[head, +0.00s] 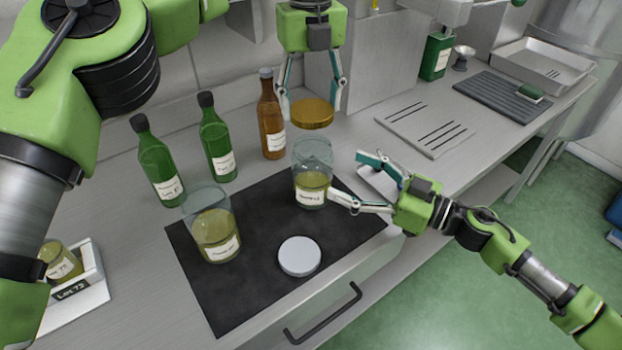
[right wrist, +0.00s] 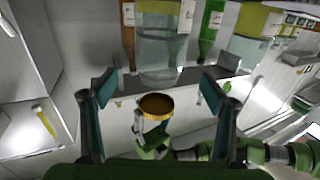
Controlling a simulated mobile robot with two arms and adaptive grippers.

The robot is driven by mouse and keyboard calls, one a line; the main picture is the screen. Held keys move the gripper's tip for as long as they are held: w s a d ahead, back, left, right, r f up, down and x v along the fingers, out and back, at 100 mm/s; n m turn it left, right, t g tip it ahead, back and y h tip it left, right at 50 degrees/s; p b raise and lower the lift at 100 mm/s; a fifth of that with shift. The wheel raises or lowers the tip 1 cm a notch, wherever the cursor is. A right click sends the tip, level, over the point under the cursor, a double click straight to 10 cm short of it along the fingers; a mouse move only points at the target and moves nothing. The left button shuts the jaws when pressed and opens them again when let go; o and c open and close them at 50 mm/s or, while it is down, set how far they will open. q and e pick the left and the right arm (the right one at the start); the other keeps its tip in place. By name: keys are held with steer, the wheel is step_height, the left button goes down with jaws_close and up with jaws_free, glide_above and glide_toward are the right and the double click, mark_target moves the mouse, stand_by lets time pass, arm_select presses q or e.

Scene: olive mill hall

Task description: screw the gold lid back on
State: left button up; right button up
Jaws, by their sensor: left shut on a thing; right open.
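The gold lid (head: 312,113) is held level between the fingertips of my left gripper (head: 312,98), above the open mouth of the right-hand glass jar (head: 312,160). A gap shows between lid and rim. This jar stands upright on the dark mat (head: 265,280), with yellow-green liquid and a white label. My right gripper (head: 347,178) is open at the jar's right side; one fingertip reaches near its lower front. In the right wrist view, the inverted jar (right wrist: 162,50) and the gold lid (right wrist: 156,104) show between the open fingers (right wrist: 155,92). Whether they touch the jar is unclear.
A second open jar (head: 214,235) stands on the mat's left, and a white lid (head: 299,255) lies at its front. Two green bottles (head: 155,160) and a brown bottle (head: 270,115) stand behind. A small jar sits in a white holder (head: 85,298) at the left.

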mark_target(313, 159)
arm_select(q)
steer(key=shift+d, duration=0.15)
arm_select(e)
steer(key=x, duration=0.9)
steer(key=shift+w+a, duration=0.1)
steer(key=shift+a, duration=0.15)
arm_select(q)
steer(key=shift+s, duration=0.1)
arm_select(e)
steer(key=c, duration=1.7)
arm_select(q)
steer(key=shift+f, duration=2.4)
arm_select(e)
steer(key=shift+o, duration=0.2)
arm_select(q)
steer(key=shift+f, duration=0.1)
steer(key=shift+f, duration=0.8)
steer(key=shift+f, duration=0.55)
